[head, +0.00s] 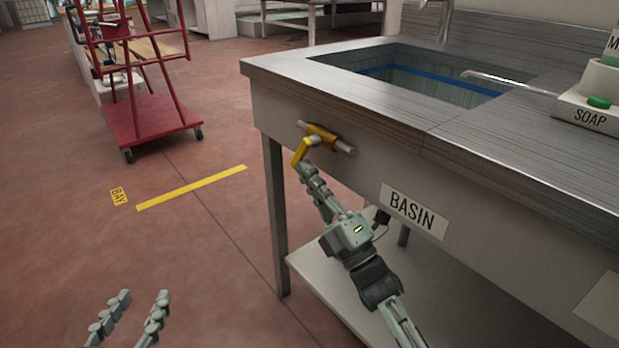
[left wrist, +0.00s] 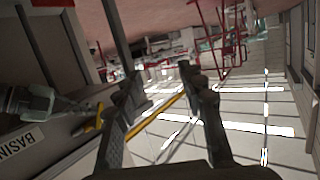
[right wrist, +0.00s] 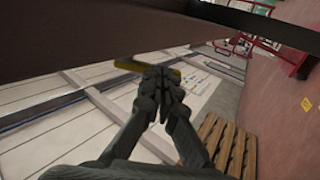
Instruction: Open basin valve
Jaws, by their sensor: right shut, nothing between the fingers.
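The basin valve has a yellow body on a short grey pipe (head: 341,147) at the front of the steel basin counter. Its yellow lever (head: 303,151) points down and toward the front; it also shows in the left wrist view (left wrist: 95,118) and the right wrist view (right wrist: 135,66). My right gripper (head: 310,172) is shut and empty, its fingertips right at the lever's lower end; I cannot tell whether they touch. In the right wrist view its closed fingertips (right wrist: 161,78) partly cover the lever. My left gripper (head: 144,297) is open and empty over the floor, away from the valve.
The counter holds a sunken basin (head: 430,83) with a spout (head: 500,81) and a soap dispenser (head: 590,108). A BASIN label (head: 414,211) is on its front. A lower shelf (head: 330,290) and leg (head: 275,215) stand below. A red cart (head: 140,125) is at the far left; floor between is clear.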

